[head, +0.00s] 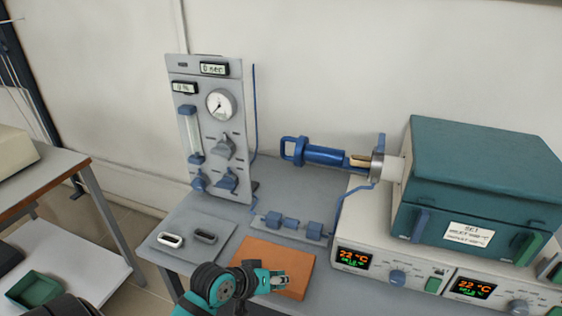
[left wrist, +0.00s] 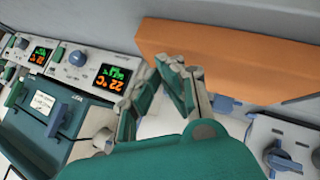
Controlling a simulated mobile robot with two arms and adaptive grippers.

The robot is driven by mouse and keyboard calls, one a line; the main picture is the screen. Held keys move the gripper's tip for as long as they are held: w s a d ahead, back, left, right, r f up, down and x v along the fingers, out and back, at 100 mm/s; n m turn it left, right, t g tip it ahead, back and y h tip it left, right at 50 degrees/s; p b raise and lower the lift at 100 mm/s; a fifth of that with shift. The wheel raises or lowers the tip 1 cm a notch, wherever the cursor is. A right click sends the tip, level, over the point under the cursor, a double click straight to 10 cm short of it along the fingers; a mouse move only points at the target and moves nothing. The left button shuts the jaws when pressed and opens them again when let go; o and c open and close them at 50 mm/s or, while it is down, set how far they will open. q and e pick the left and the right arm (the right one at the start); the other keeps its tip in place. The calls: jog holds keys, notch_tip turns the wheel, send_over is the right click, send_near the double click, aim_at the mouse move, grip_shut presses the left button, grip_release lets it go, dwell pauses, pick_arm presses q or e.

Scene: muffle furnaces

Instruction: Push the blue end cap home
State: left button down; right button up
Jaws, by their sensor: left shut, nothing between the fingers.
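The blue end cap (head: 325,155), a cylinder with a loop handle on its left end, lies sideways at the left of the furnace tube. A tan piece (head: 359,160) shows between the cap and the metal flange (head: 378,165), so the cap stands out from the flange. My left gripper (head: 282,281) is shut and empty above the orange board, below and in front of the cap and apart from it. Its fingers (left wrist: 162,88) also show in the left wrist view, where I cannot make out the cap. My right gripper is not in view.
The teal furnace (head: 480,180) sits on control units with 22 °C displays at the right. A gas panel (head: 207,125) stands behind, at left. The orange board (head: 300,262), a grey mat (head: 185,255) with two small boats and blue tube fittings (head: 290,223) occupy the bench.

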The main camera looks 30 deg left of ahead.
pick_arm(q)
jog(key=w+a+r+n+t+y, duration=0.2)
jog(key=w+a+r+n+t, duration=0.3)
jog(key=a+r, duration=0.4)
jog(key=w+a+r+n+t+y, duration=0.1)
jog(key=w+a+r+n+t, duration=0.3)
jog(key=w+a+r+n, duration=0.5)
jog(key=w+d+f+m+p, duration=0.1)
jog(key=w+d+p, duration=0.2)
jog(key=w, duration=0.5)
jog(key=shift+w+d, duration=0.2)
jog(key=shift+d, duration=0.05)
jog(key=shift+f, duration=0.1)
